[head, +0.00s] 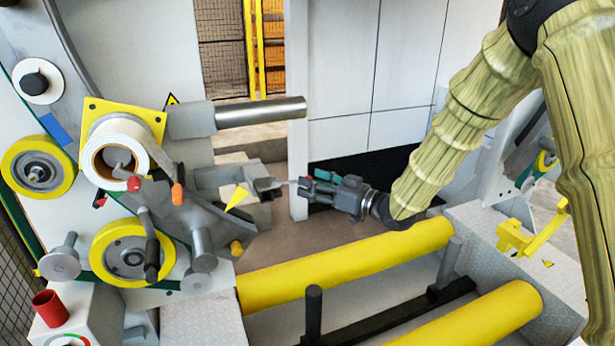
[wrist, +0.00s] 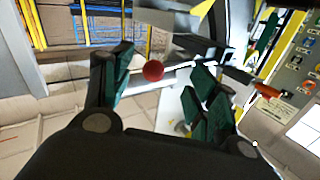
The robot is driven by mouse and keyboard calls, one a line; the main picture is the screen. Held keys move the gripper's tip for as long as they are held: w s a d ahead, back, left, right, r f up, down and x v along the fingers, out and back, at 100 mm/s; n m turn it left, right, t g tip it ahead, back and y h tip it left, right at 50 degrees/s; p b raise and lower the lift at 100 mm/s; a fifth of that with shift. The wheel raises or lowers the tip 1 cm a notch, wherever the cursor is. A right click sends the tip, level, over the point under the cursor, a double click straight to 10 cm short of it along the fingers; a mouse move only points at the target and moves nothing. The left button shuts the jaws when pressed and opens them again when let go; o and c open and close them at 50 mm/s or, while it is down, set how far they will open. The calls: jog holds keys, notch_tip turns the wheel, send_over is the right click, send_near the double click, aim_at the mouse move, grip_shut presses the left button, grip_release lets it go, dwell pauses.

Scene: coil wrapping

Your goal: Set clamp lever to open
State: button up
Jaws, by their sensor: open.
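In the head view, a lever with a red ball knob (head: 133,183) sits in front of the white roll, and a handle with an orange grip (head: 177,193) hangs just right of it. I cannot tell for sure which is the clamp lever, or its setting. My gripper (head: 303,187) points left at the machine, well to the right of both. The wrist view shows a red ball (wrist: 153,70) in the gap between my open, empty fingers (wrist: 165,68), beyond their tips and untouched. An orange grip (wrist: 268,90) shows to the right there.
A grey bracket (head: 235,180) and a thick steel shaft (head: 260,112) stick out between the levers and my gripper. Yellow rollers (head: 350,262) lie below my arm. A control panel (wrist: 300,65) is at the wrist view's right.

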jog(key=shift+p+x, duration=0.3)
jog(key=shift+x, duration=0.95)
grip_shut()
